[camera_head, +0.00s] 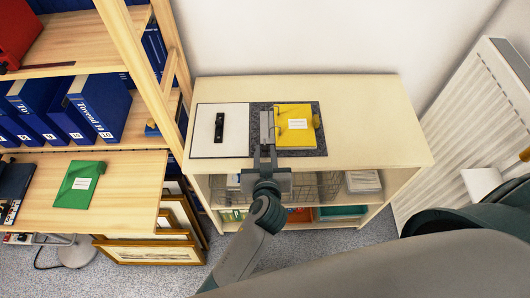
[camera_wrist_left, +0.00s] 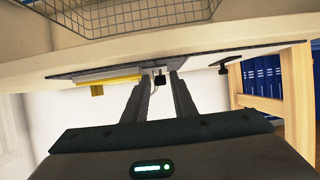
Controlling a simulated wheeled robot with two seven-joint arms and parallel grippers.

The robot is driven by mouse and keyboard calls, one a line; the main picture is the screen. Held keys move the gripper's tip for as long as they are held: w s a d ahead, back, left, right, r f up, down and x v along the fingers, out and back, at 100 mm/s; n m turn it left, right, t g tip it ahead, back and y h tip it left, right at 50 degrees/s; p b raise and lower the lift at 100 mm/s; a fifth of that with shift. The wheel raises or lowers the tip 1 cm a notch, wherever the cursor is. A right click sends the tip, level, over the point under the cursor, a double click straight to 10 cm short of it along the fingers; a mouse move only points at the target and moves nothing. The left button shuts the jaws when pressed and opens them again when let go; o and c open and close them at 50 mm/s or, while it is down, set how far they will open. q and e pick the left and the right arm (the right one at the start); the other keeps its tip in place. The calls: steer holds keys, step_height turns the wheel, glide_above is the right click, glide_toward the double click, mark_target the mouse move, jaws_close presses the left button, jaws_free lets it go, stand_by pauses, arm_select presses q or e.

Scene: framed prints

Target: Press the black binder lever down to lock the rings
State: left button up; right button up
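A white panel (camera_head: 235,145) and a dark speckled panel (camera_head: 319,110) lie side by side on the cabinet top. A small black upright part (camera_head: 219,127) is on the white panel; it also shows in the wrist view (camera_wrist_left: 222,68). I cannot tell if it is the lever. A yellow folder (camera_head: 297,140) with a white label lies on the dark panel. My left gripper (camera_head: 266,147) is at the folder's left, by the dark panel's front edge. In the wrist view its two fingers (camera_wrist_left: 160,84) stand apart, with a small dark part visible between them. My right gripper is out of view.
The pale cabinet top (camera_head: 375,125) is clear at the right. A wire basket (camera_head: 319,184) sits on the shelf below. Blue binders (camera_head: 98,107) fill the left bookcase, and a green folder (camera_head: 75,190) lies on its lower board. A radiator (camera_head: 460,125) stands right.

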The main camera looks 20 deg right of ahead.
arm_select(q)
steer(key=shift+o, duration=0.4)
steer(key=shift+s, duration=0.1)
steer(key=shift+s+a+r+p, duration=0.15)
steer(key=shift+s+r+p, duration=0.1)
steer(key=shift+s+p, duration=0.15)
steer(key=p+v, duration=0.5)
steer(key=v, duration=1.1)
steer(key=shift+s+a+f, duration=0.1)
steer(key=shift+s, duration=0.05)
